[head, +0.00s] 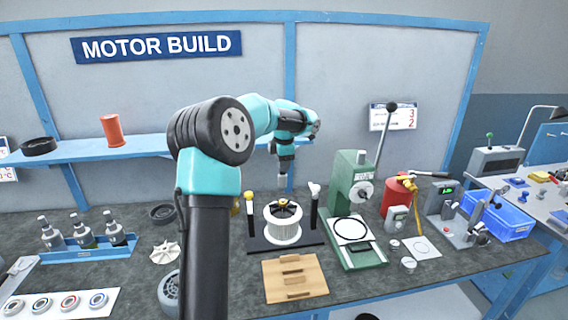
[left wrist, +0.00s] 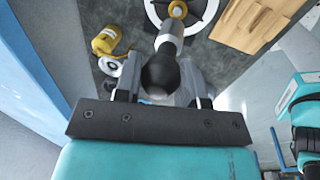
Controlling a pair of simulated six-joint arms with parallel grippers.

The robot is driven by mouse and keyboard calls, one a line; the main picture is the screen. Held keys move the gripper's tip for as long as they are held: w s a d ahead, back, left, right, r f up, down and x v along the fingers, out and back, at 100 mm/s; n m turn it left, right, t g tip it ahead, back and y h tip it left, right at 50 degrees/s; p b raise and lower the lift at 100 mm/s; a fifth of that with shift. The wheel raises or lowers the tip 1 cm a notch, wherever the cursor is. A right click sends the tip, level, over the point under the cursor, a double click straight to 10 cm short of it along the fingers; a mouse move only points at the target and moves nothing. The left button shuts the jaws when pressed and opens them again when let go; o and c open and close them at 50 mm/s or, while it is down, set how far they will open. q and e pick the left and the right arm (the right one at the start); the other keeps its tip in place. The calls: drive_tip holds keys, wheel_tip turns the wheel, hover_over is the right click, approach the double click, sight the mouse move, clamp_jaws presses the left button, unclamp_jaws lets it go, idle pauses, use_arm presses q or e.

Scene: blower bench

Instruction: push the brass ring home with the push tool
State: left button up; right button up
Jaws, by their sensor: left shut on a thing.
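My left gripper (head: 284,170) hangs above the white slotted motor part (head: 283,232). In the left wrist view the gripper (left wrist: 166,88) is shut on the push tool, which has a black rounded handle (left wrist: 160,74) and a grey shaft (left wrist: 171,32) pointing away toward the part. A brass piece (left wrist: 177,9) shows at the shaft's far end, near the motor part's centre. I cannot tell whether the tool touches it. In the head view the brass centre (head: 283,206) sits amid a black spider on top of the part. My right gripper is not in view.
The motor part stands on a black base (head: 258,243) between a yellow-topped post (head: 249,208) and a white-topped post (head: 314,203). A wooden block (head: 295,278) lies in front. A green press (head: 352,215) stands to the right.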

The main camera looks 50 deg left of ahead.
sight(283, 175)
use_arm(q)
drive_tip(key=shift+f, duration=0.15)
drive_tip(key=shift+s+d+x, duration=0.15)
drive_tip(key=shift+d+x, duration=0.05)
drive_tip(key=shift+x, duration=1)
drive_tip(key=shift+s+d+x, duration=0.1)
drive_tip(key=shift+d+x, duration=0.1)
drive_tip(key=shift+x, duration=1.05)
drive_tip(key=shift+x, duration=0.95)
idle(0.4)
drive_tip(key=shift+d, duration=0.25)
drive_tip(key=shift+w+a+v, duration=0.1)
drive_tip(key=shift+a+v, duration=0.1)
drive_tip(key=shift+v, duration=0.95)
drive_tip(key=shift+w+a+v, duration=0.15)
drive_tip(key=shift+a+v, duration=0.05)
drive_tip(key=shift+v, duration=0.9)
drive_tip(key=shift+w+a+v, duration=0.1)
drive_tip(key=shift+a+v, duration=0.1)
drive_tip(key=shift+v, duration=0.95)
